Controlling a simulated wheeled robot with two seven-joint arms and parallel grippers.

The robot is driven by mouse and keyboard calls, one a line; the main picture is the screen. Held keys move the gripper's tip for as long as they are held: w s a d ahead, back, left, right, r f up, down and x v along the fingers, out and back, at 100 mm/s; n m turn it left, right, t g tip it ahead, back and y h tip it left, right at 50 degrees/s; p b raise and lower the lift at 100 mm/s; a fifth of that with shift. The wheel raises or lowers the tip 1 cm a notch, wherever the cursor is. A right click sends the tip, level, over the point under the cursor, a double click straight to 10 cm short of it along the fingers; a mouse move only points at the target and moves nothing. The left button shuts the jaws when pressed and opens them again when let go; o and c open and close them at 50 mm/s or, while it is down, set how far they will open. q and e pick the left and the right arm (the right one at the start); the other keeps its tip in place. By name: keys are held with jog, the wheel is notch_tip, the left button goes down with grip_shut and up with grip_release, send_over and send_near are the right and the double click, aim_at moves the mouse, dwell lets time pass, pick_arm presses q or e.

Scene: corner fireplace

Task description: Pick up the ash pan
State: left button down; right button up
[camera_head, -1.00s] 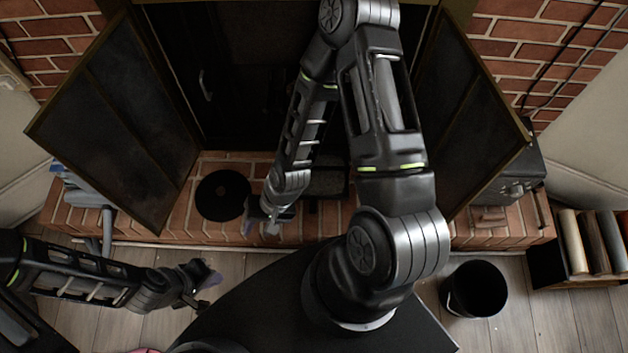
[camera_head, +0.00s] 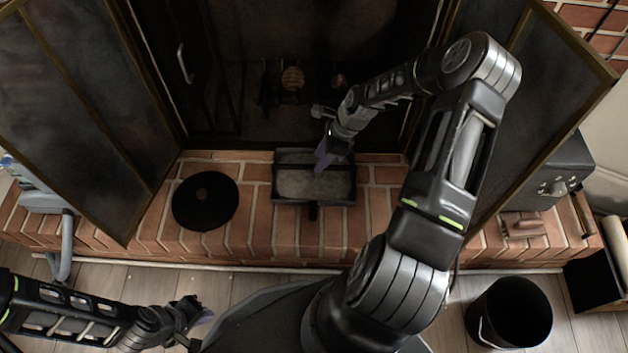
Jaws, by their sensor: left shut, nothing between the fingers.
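The ash pan (camera_head: 335,203) is a dark rectangular tray of grey ash on the brick hearth, in front of the firebox opening. A dark bar crosses its top, and a short dark handle sticks out at its front. My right gripper (camera_head: 325,154) is over the back part of the pan, near the bar. Its fingers overlap there, and I cannot tell whether they touch the bar or are open. My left gripper (camera_head: 196,312) is shut and empty over the wooden floor at lower left, well away from the pan.
A round black disc (camera_head: 205,201) lies on the hearth left of the pan. Open fireplace doors (camera_head: 75,110) flank the opening. A black bucket (camera_head: 510,312) stands on the floor at right. A dark metal box (camera_head: 555,175) and a brush-like tool (camera_head: 522,226) sit at the hearth's right.

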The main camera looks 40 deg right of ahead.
aim_at(310, 178)
jog(key=shift+b+x, duration=0.5)
jog(key=shift+x, duration=0.85)
jog(key=shift+f, duration=0.1)
jog(key=b+x, duration=0.2)
jog(key=x, duration=0.2)
jog(key=shift+w+f+b, duration=0.2)
jog(key=shift+f+b, duration=0.05)
jog(key=shift+b, duration=0.05)
jog(key=shift+w+a+f, duration=0.1)
jog(key=shift+f, duration=0.15)
jog(key=shift+c, duration=0.4)
grip_shut()
